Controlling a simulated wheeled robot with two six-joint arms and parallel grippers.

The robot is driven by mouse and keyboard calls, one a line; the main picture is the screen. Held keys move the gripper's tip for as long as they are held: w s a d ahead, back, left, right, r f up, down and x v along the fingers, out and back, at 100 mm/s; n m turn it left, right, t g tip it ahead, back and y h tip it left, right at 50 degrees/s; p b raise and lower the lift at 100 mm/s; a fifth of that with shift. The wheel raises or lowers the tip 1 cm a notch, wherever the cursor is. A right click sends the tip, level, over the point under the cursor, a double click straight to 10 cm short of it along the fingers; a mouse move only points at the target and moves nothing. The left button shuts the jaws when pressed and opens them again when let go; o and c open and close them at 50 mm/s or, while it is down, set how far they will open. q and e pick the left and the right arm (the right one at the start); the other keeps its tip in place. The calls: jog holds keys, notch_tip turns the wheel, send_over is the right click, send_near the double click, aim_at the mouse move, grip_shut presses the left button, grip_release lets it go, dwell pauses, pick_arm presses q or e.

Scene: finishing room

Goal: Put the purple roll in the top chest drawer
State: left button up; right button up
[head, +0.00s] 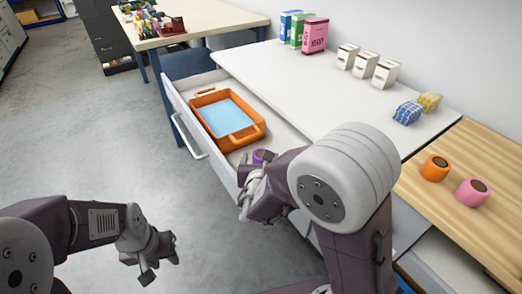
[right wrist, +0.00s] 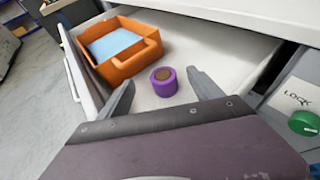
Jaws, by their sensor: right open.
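The purple roll (head: 259,156) lies inside the open top chest drawer (head: 277,124), near the orange tray. In the right wrist view the purple roll (right wrist: 163,86) stands upright on the drawer's pale floor, with its brown core facing up. My right gripper (head: 252,183) is over the drawer's front part and open. Its two fingers show apart in the right wrist view, one to each side of the roll and not visibly touching it. My left gripper (head: 158,260) is low over the floor, empty, with its fingers apart.
An orange tray (head: 254,132) with a blue inside fills the drawer's far part. Boxes and cartons (head: 315,36) stand on the white chest top (head: 300,82). An orange roll (head: 434,168) and a pink roll (head: 472,192) stand on a wooden top at right.

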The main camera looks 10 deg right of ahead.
jog(key=shift+v, duration=1.7)
jog(key=shift+d, duration=0.1)
